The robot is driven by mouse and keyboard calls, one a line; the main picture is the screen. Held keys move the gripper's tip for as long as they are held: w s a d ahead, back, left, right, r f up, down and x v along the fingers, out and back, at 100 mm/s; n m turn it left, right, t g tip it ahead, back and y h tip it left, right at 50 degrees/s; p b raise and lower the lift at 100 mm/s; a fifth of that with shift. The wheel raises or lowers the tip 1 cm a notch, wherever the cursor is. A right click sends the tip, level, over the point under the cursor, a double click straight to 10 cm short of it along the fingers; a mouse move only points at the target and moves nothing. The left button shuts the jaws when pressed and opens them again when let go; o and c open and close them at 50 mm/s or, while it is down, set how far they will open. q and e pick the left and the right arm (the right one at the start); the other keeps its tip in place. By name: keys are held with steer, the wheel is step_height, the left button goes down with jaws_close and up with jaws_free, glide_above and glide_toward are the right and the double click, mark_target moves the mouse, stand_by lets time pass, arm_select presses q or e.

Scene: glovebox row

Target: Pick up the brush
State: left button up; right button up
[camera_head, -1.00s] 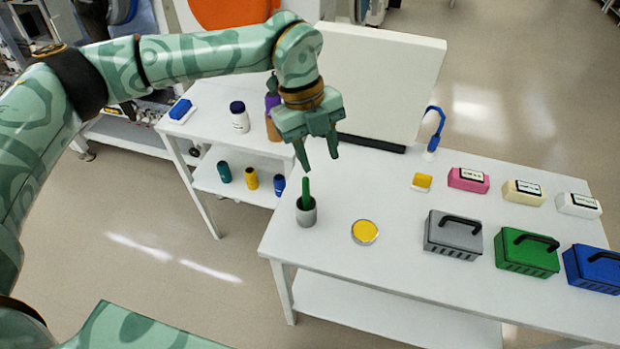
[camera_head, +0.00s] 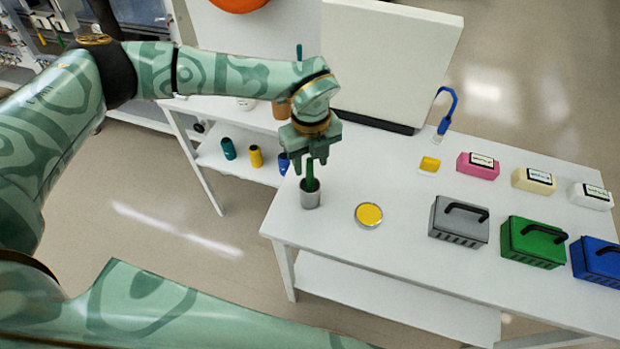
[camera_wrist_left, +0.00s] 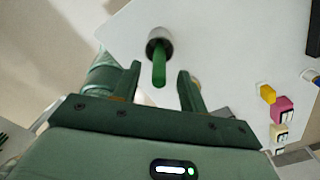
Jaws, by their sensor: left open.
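The brush shows as a green handle (camera_head: 310,178) standing up out of a grey cup (camera_head: 311,199) near the left end of the white table. My left gripper (camera_head: 312,168) is open, pointing down over the cup, with its fingertips around the top of the handle in the head view. In the left wrist view the green handle (camera_wrist_left: 159,68) rises from the cup (camera_wrist_left: 157,36) between the two open fingers (camera_wrist_left: 159,78), with gaps on both sides. The brush's lower end is hidden in the cup. My right gripper is not in view.
A round yellow-topped tin (camera_head: 369,214) stands right of the cup. Grey (camera_head: 459,222), green (camera_head: 534,242) and blue (camera_head: 598,260) boxes with handles line the front right. A white panel (camera_head: 390,65) stands at the back. Table surface around the cup is clear.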

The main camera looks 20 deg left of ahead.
mark_target(309, 171)
arm_select(q)
step_height(309, 171, down, 3)
steer(key=shift+a+r, duration=0.1)
steer(key=shift+r, duration=0.05)
jaws_close()
